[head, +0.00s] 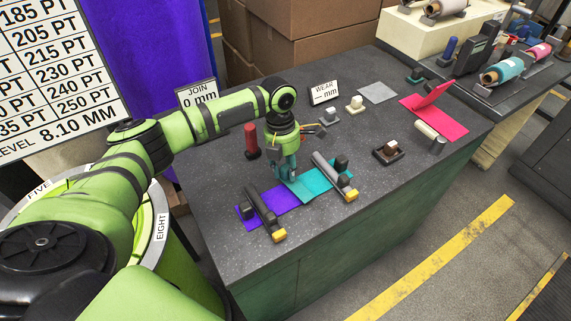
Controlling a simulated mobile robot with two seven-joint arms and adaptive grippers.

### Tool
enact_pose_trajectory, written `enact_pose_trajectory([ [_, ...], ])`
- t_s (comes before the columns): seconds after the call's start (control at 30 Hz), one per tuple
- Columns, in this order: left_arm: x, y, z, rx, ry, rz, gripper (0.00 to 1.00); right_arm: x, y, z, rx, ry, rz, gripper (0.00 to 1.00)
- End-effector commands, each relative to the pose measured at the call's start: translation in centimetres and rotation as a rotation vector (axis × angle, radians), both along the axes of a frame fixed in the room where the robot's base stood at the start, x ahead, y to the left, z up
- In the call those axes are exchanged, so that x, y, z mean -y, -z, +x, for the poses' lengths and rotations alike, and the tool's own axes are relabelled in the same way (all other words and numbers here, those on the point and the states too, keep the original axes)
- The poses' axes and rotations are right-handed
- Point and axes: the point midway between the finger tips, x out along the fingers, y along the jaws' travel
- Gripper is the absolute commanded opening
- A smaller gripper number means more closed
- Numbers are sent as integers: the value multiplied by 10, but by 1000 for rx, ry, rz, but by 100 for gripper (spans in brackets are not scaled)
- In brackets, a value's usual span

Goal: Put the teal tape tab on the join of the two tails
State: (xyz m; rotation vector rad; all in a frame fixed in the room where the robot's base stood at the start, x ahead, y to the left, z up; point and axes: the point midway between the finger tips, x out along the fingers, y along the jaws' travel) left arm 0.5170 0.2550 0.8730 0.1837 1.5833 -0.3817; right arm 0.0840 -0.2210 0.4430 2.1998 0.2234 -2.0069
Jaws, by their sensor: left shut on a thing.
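A purple tail (283,199) and a teal tail (312,186) lie flat on the dark bench, meeting end to end near its middle. A dark bar with a yellow end (265,214) crosses the purple tail, and a similar grey bar (332,174) crosses the teal tail. My left gripper (289,175) points down just above where the tails meet. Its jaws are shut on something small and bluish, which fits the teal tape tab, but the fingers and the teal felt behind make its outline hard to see. I cannot tell whether it touches the felt. My right gripper is out of view.
A red upright cylinder (252,141) stands close left of my gripper. Signs reading JOIN 0 mm (197,95) and WEAR (324,92) stand behind. A pink sheet (437,115), a grey square (377,92) and a small dark block (387,152) lie to the right. The front right bench is clear.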

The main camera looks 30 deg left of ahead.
Motion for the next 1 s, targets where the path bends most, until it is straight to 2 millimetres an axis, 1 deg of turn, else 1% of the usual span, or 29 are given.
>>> enact_pose_trajectory([
  [0.47,0,2,0,0,0,0,12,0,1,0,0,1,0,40],
  [1.0,0,10,0,0,0,0,12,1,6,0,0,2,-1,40],
])
